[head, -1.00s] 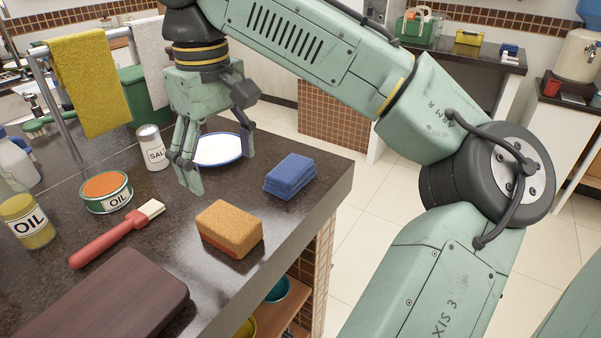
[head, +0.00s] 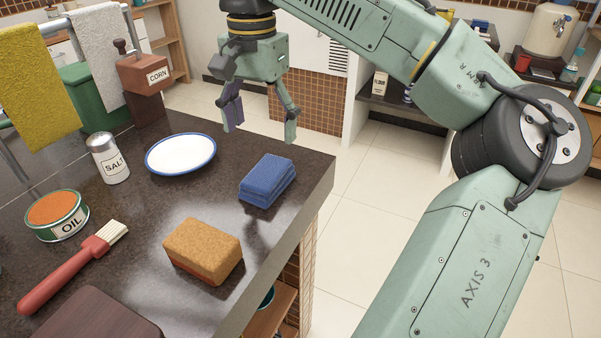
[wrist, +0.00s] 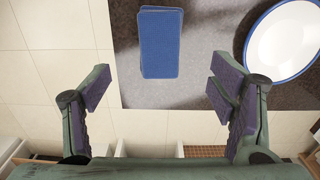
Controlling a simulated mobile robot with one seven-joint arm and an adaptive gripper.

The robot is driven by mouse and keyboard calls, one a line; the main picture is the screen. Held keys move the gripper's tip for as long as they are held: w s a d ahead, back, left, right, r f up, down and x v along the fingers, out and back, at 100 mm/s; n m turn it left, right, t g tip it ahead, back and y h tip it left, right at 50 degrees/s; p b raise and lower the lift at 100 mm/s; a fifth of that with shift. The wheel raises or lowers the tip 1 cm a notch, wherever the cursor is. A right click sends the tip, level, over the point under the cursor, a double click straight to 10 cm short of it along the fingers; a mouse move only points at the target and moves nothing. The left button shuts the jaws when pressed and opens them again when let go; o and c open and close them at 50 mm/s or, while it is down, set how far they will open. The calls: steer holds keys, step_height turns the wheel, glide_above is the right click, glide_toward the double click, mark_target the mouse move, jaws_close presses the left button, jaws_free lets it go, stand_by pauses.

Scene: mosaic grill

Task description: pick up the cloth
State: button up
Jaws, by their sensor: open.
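The cloth is most likely the folded blue one (head: 267,180), a thick rectangular stack on the dark counter near its right edge. In the wrist view the blue cloth (wrist: 161,43) lies beyond my fingers, between them from left to right. My gripper (head: 262,124) is open and empty, raised above and behind the cloth near the counter's far edge. Its two fingers are spread wide in the wrist view (wrist: 158,92). Nothing touches the cloth. A yellow cloth (head: 37,90) and a whitish cloth (head: 101,55) hang on a rail at left.
A white plate (head: 181,153) with a blue rim lies left of the blue cloth. An orange-brown sponge (head: 203,250) lies in front. A salt shaker (head: 108,158), oil tin (head: 57,214) and red brush (head: 75,267) stand or lie further left. The counter's right edge is close to the cloth.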

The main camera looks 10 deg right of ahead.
mark_target(267, 171)
steer(key=shift+w+f, duration=0.1)
steer(key=shift+f, duration=0.1)
step_height(267, 171, down, 5)
steer(key=shift+d+f+p, duration=0.1)
steer(key=shift+p, duration=0.2)
steer(key=shift+w+f+p, duration=0.15)
steer(key=shift+f+p, duration=0.5)
steer(key=shift+f, duration=1.95)
steer(key=shift+c, duration=0.6)
steer(key=c, duration=1)
steer(key=shift+c, duration=0.2)
